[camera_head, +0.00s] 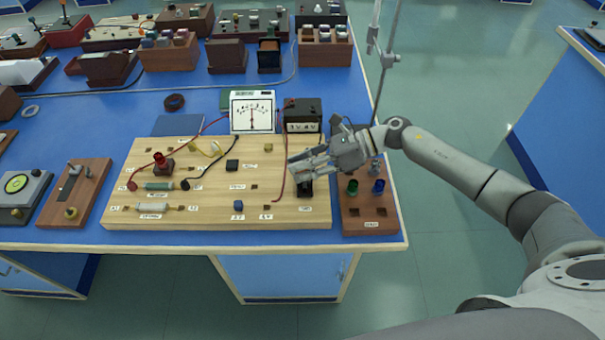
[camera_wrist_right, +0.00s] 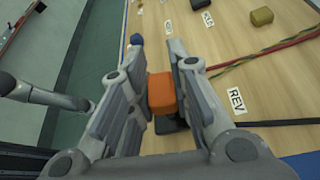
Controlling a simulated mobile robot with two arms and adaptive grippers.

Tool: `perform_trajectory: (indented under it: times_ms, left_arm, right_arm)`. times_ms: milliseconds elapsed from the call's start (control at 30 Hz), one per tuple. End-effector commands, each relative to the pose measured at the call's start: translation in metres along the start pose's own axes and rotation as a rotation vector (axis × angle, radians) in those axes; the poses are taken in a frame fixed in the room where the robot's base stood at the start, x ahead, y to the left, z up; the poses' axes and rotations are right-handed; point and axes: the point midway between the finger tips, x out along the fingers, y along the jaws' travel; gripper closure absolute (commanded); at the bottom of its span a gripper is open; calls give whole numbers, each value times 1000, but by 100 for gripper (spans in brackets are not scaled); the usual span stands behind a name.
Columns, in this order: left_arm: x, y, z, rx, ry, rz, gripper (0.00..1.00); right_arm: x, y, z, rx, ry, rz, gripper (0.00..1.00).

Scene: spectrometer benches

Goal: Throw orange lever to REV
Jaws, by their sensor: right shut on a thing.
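My right gripper (camera_head: 298,165) reaches in from the right over the right end of a light wooden board (camera_head: 285,219). In the right wrist view, its two fingers (camera_wrist_right: 166,76) are shut on the orange lever (camera_wrist_right: 161,94), one finger on each side. The lever is a block-shaped orange handle above a black base (camera_wrist_right: 172,124). A white REV label (camera_wrist_right: 236,101) lies on the board to the right of the fingers. In the head view the gripper hides the lever, and part of its dark base (camera_head: 305,188) shows below. My left gripper is not in view.
A white meter (camera_head: 252,111) and a black box (camera_head: 303,114) stand just behind the board. Red wires (camera_wrist_right: 285,46) run close to the fingers. A dark red wooden holder (camera_head: 369,226) with green and blue pieces is to the right, near the table edge.

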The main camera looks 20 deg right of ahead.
Motion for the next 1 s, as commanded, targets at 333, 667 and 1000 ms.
perform_trajectory:
  times_ms: [333,667,1000]
  left_arm:
    - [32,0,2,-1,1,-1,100]
    - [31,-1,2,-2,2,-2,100]
    - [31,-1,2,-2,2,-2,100]
  right_arm:
    - [1,-10,-2,135,-1,55,100]
    - [0,-10,0,146,0,58,100]
    - [0,-10,0,144,0,58,59]
